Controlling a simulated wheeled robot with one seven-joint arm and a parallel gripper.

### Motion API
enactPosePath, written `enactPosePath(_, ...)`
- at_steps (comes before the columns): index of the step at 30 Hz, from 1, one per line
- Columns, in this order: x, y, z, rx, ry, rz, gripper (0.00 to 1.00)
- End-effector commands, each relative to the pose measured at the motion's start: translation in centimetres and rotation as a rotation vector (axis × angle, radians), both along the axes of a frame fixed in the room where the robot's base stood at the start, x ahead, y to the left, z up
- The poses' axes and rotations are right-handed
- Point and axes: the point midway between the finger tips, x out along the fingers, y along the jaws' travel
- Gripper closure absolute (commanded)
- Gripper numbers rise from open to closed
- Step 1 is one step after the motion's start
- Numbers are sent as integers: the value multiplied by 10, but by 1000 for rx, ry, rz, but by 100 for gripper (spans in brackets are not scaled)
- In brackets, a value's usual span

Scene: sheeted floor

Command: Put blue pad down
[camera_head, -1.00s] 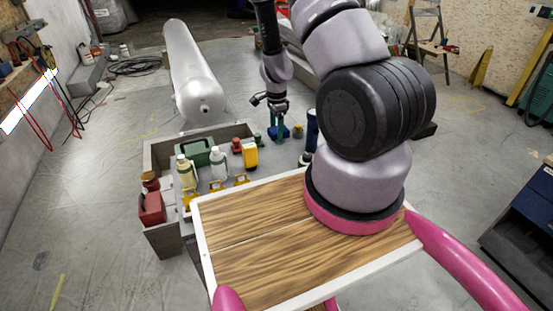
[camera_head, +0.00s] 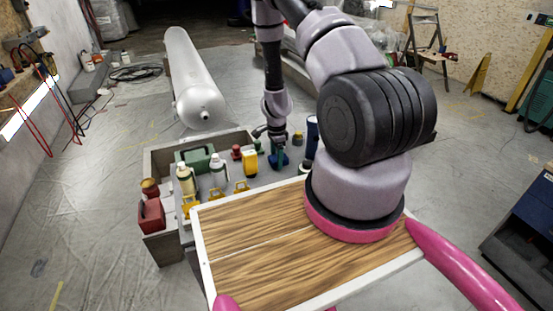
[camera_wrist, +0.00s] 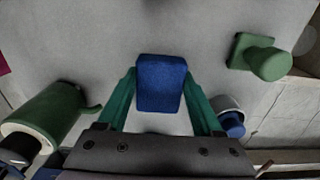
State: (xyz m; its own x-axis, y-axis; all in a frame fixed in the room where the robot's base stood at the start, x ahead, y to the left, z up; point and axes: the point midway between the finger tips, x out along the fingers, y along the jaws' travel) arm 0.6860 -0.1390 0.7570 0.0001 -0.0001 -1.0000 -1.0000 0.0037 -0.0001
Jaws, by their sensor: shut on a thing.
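The blue pad (camera_wrist: 161,83) sits between the two green fingers of my gripper (camera_wrist: 160,92) in the wrist view. The gripper is shut on it. In the head view my gripper (camera_head: 277,158) hangs down at the back right part of the grey workbench (camera_head: 225,212), with the blue pad low between its fingers. The pad is at or just above the grey top; I cannot tell whether it touches.
A green stamp-like thing (camera_wrist: 263,57) stands right of the pad, and a green container (camera_wrist: 45,118) lower left. A blue-capped thing (camera_wrist: 230,122) is close by the right finger. Bottles (camera_head: 219,170), a yellow thing (camera_head: 250,162) and a green case (camera_head: 196,155) stand further left.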

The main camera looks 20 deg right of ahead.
Motion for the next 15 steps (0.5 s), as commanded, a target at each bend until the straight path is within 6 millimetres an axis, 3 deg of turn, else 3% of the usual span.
enactPosePath(15, 0, 0, -13, 0, 1, 0, 93)
